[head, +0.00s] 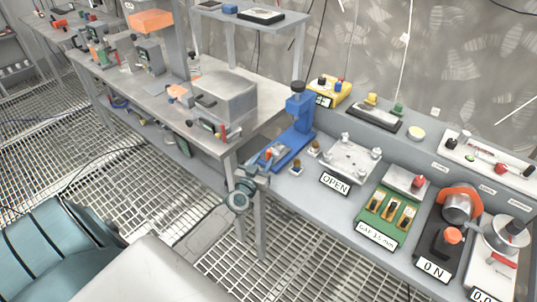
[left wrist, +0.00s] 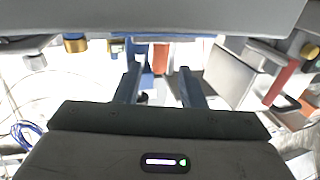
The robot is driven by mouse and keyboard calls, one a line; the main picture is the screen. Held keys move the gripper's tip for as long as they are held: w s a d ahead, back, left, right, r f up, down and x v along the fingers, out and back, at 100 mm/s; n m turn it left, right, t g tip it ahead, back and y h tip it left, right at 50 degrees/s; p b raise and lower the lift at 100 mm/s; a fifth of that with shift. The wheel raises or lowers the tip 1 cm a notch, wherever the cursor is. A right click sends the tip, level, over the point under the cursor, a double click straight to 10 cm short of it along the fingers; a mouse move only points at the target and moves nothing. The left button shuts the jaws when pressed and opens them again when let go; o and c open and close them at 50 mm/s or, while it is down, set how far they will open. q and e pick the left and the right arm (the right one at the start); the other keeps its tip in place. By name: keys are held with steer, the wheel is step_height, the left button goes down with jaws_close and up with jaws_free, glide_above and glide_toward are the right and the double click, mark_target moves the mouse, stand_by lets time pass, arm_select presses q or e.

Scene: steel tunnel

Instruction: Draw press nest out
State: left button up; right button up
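The blue press (head: 299,112) stands upright on the grey bench, with a black knob on top. Its blue base runs toward the bench's front edge, and a small red-orange part (head: 268,153) shows on the nest end. My left gripper (head: 262,168) is at this front end, by the bench edge, and partly covers it. In the left wrist view its two fingers (left wrist: 158,88) are apart with nothing clearly held between them. Beyond the fingertips a blue press part (left wrist: 146,57) and an orange-red handle (left wrist: 160,57) show. Whether the fingers touch the nest cannot be told. My right gripper is not in view.
Right of the press are small brass-and-black knobs (head: 297,166), a steel plate with posts (head: 352,158) above an OPEN label, a green gauge board (head: 388,213) and an ON unit (head: 438,241). A second bench (head: 150,97) with a grey box stands left. Grating floor lies in front.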

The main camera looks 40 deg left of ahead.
mark_target(267, 154)
arm_select(q)
steer(key=w, duration=0.3)
steer(key=w+a+b, duration=0.1)
steer(key=w, duration=0.1)
steer(key=shift+s, duration=0.1)
jaws_close()
